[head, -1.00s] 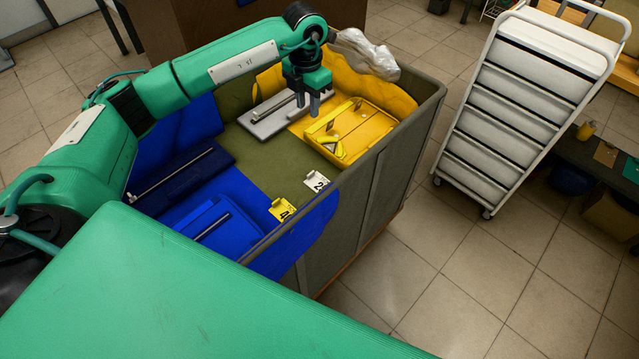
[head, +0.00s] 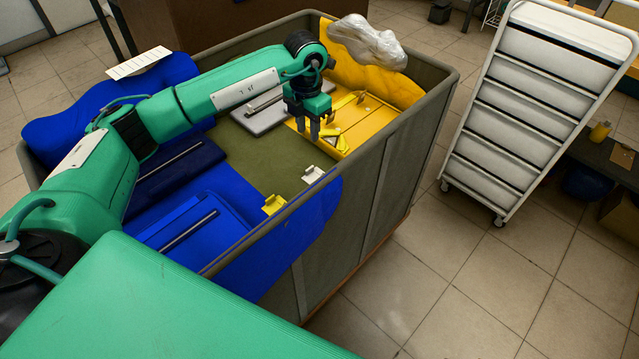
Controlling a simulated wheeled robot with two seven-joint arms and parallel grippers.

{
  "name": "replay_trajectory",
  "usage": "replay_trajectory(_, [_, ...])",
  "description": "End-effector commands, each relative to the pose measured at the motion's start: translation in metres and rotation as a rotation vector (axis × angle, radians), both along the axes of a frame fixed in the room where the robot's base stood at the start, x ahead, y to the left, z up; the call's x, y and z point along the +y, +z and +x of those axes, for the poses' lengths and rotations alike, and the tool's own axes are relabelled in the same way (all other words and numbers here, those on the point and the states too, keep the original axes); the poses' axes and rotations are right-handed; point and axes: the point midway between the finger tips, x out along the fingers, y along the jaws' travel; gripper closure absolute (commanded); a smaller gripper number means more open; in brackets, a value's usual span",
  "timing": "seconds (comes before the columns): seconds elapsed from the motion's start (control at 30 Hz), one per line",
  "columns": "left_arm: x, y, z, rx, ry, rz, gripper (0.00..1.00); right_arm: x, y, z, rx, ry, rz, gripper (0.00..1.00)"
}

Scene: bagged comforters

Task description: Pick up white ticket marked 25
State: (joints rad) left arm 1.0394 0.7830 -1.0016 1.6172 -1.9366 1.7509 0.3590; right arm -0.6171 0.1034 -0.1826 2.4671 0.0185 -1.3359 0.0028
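The white ticket (head: 313,174) sits at the near rim of the large bin (head: 385,165). It is small and its number cannot be read now. A yellow ticket (head: 274,204) sits beside it to the left, along the same rim. My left gripper (head: 309,131) points down over the bin, above and behind the white ticket in the picture, apart from it. Its two fingers show a gap with nothing between them. My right gripper is not in view.
In the bin lie blue bags (head: 215,215), a yellow case (head: 372,120) and a grey flat case (head: 255,117) on an olive surface (head: 262,160). A clear crumpled bag (head: 367,43) lies at the far rim. A white drawer cart (head: 530,105) stands right, with open floor between.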

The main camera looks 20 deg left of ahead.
Motion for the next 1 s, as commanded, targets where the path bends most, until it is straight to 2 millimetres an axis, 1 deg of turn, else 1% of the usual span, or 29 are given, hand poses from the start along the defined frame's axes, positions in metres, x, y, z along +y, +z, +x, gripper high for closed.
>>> replay_trajectory(0.2, [-0.001,-0.043,-0.001,0.005,-0.001,0.001,0.68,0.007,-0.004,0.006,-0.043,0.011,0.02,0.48])
replay_trajectory(0.3, [0.0,-0.062,-0.001,0.005,-0.001,0.0,0.68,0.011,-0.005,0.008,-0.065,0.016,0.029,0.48])
replay_trajectory(0.4, [0.0,-0.074,-0.001,0.003,0.0,0.001,0.68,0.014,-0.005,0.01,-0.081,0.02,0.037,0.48])
replay_trajectory(0.57, [0.0,-0.083,-0.001,0.002,0.0,0.0,0.68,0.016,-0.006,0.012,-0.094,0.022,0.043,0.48])
replay_trajectory(0.67, [-0.001,-0.095,-0.002,0.004,0.0,0.0,0.68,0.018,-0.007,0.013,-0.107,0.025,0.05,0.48])
replay_trajectory(0.83, [-0.002,-0.121,-0.002,0.003,-0.001,-0.001,0.68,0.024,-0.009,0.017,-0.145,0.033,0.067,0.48])
replay_trajectory(0.9, [-0.002,-0.128,-0.002,0.003,-0.001,-0.001,0.68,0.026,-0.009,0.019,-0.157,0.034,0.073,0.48])
replay_trajectory(1.0, [-0.002,-0.132,-0.002,0.001,-0.001,-0.001,0.68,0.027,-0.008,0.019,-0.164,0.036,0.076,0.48])
